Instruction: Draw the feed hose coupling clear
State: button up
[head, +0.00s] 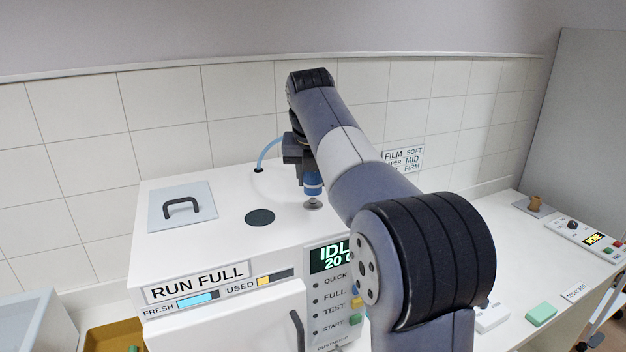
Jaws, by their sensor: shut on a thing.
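The feed hose coupling (313,184) is a blue cylinder, upright above a round metal fitting (313,204) on the white machine's top. I cannot tell whether a gap lies between coupling and fitting. A light blue hose (268,150) runs from beside the gripper down to a dark hole in the top. My gripper (309,172) points down and is shut on the coupling. The arm hides part of the gripper and the area to its right.
The machine's top (225,247) also carries a plate with a black handle (182,207) and a dark round disc (260,217). A tiled wall (160,110) stands close behind. A control box (580,240) and a green block (540,313) are on the right counter.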

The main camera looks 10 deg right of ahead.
jog(key=shift+r, duration=0.25)
jog(key=shift+r, duration=3.5)
